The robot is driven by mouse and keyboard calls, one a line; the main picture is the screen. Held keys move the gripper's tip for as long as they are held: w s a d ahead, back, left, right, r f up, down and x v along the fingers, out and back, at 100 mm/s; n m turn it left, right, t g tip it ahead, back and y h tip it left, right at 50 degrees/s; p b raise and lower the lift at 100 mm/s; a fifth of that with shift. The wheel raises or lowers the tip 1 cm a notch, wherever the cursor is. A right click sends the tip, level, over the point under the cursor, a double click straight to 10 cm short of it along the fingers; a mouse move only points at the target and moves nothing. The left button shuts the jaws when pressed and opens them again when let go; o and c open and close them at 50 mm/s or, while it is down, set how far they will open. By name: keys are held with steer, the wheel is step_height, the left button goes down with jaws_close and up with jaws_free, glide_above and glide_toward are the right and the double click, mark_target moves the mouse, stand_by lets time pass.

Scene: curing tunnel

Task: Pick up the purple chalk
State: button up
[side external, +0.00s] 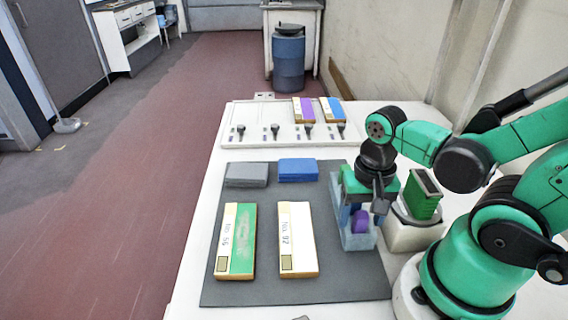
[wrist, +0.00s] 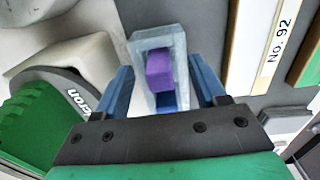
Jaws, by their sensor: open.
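The purple chalk (side external: 360,222) is a short purple block in a narrow pale grey-blue open box (side external: 356,242) at the right side of the dark mat. In the wrist view the chalk (wrist: 159,69) stands out in the middle of the box (wrist: 176,40). A blue patch shows in the box just below it; I cannot tell what it is. My gripper (side external: 361,212) is above the box, pointing down. Its blue fingers (wrist: 162,78) are open and spread, one to each side of the box in the wrist view. Nothing is held between them. Contact cannot be told.
On the mat (side external: 267,250) lie a green-and-white box (side external: 242,258), a white box (side external: 297,225), a grey block (side external: 246,175) and a blue block (side external: 298,169). A green-topped eraser (side external: 421,195) stands in a pale holder right of my gripper. A hook rack (side external: 260,115) is behind.

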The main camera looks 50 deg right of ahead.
jaws_close()
steer(key=shift+r, duration=0.1)
stand_by(0.4)
